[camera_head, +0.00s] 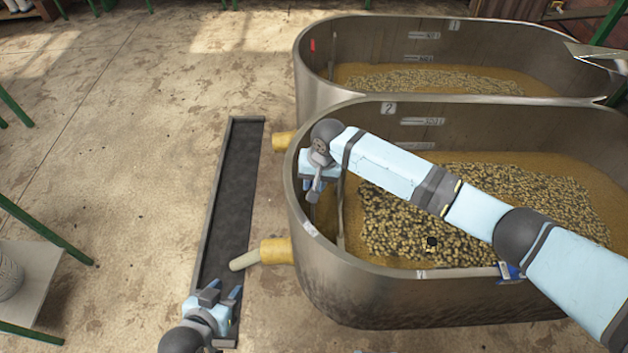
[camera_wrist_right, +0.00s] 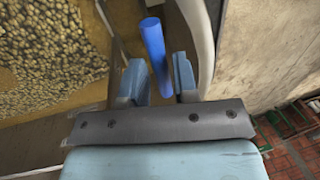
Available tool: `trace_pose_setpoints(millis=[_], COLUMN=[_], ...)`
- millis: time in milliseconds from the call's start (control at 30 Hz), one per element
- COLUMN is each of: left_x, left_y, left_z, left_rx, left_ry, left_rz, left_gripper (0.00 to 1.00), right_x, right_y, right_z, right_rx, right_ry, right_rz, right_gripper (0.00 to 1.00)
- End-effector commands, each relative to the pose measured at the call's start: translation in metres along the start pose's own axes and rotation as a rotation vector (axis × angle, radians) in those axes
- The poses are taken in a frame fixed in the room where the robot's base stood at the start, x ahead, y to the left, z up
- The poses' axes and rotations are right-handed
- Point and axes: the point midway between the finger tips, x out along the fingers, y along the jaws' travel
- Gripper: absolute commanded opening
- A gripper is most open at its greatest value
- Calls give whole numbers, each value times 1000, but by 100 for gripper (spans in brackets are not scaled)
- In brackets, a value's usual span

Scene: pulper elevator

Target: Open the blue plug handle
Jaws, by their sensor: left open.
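The blue plug handle (camera_wrist_right: 153,45) shows in the right wrist view as a smooth blue rod. Its near end lies between the two fingers of my right gripper (camera_wrist_right: 160,78), which are apart with gaps beside the rod. In the head view my right gripper (camera_head: 314,188) points down just inside the left rim of the nearer metal tank (camera_head: 350,295), and I cannot make out the handle there. My left gripper (camera_head: 223,291) is open and empty, low in the head view, over the lower end of the dark floor channel.
The dark floor channel (camera_head: 230,190) runs left of the tanks. A yellow outlet (camera_head: 277,251) with a pale pipe (camera_head: 245,260) sticks out toward it. A second tank (camera_head: 315,75) stands behind. Both hold beans in brownish liquid. Open concrete floor lies at left.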

Motion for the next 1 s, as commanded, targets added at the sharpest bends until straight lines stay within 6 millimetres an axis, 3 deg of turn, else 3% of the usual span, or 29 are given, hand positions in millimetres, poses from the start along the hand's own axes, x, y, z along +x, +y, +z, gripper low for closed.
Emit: trace_pose_setpoints(millis=[233, 700, 1000], left_x=[-2, -4, -5], left_y=[1, 2, 2], left_z=[-4, -3, -4], left_rx=[1, 7, 8], left_ry=[5, 2, 4], left_rz=[2, 1, 0], left_gripper=[43, 43, 43], right_x=[-21, -120, -139], right_y=[0, 0, 0], right_z=[0, 0, 0], right_rx=[-1, -1, 1], right_ry=[1, 1, 1], right_rz=[-1, -1, 0], right_gripper=[27, 27, 27])
